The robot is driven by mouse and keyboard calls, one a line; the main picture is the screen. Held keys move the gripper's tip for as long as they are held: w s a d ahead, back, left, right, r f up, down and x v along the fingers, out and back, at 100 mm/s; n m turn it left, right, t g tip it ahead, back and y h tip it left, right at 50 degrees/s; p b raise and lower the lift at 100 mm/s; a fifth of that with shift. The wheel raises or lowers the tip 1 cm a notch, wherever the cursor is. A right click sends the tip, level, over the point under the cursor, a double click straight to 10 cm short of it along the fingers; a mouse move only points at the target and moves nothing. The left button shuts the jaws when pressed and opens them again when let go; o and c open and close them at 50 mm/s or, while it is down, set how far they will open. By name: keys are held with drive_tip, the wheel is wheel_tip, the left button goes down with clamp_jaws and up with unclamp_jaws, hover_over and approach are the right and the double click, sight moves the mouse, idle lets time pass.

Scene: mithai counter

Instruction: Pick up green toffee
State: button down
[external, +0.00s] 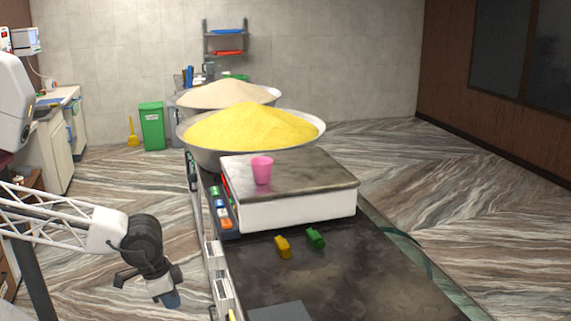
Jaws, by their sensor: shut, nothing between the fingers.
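A small green toffee (315,238) lies on the dark counter top (350,275), just in front of the white box-like scale (290,208). A yellow toffee (283,246) lies close to its left, apart from it. My gripper (172,300) hangs at the lower left, beyond the counter's left edge and well away from both toffees. It is shut with nothing in it. Its fingertips are small and partly unclear in this view.
A pink cup (262,170) stands on the scale. Behind it are a bowl of yellow powder (252,130) and a bowl of pale powder (228,95). Small coloured items (220,205) line the left edge. A grey flat piece (282,312) lies at the front. The right-hand counter is clear.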

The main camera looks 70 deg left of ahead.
idle(0.3)
drive_tip(key=c, duration=0.7)
unclamp_jaws()
drive_tip(key=shift+r, duration=0.1)
